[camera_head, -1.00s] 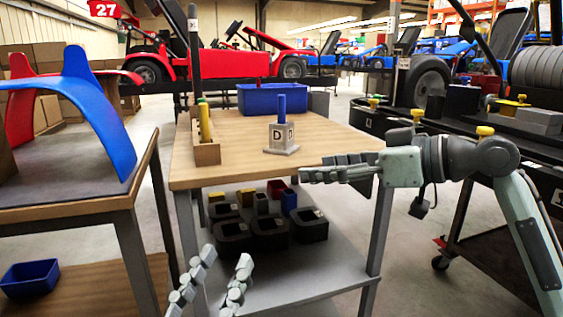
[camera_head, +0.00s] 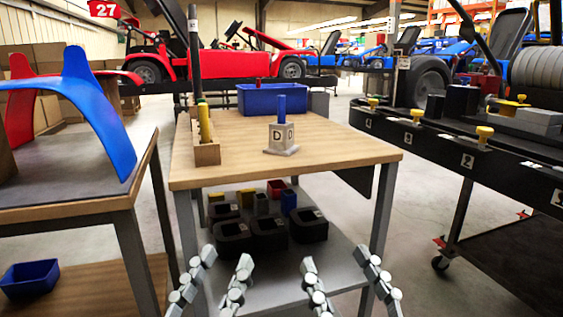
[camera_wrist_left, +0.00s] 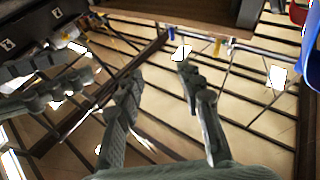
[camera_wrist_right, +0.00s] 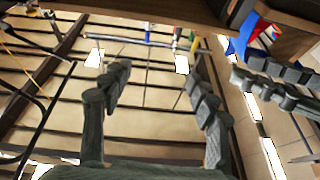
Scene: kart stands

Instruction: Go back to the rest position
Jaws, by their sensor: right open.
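My left gripper (camera_head: 222,268) is low in front of the wooden table in the head view, its two fingers spread and empty. It also shows open in the left wrist view (camera_wrist_left: 160,85). My right gripper (camera_head: 338,268) is beside it on the right, at about the same height, also spread and empty. In the right wrist view its fingers (camera_wrist_right: 158,85) stand apart with only background between them. Both grippers are side by side, apart from each other, and touch nothing that I can see.
The wooden table (camera_head: 330,147) ahead bears a blue bin (camera_head: 270,100), a block marked D with a blue peg (camera_head: 281,137) and a wooden holder (camera_head: 206,153). Black bins (camera_head: 270,233) sit on its lower shelf. A black cart (camera_head: 430,142) stands right; a fender table (camera_head: 60,207) stands left.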

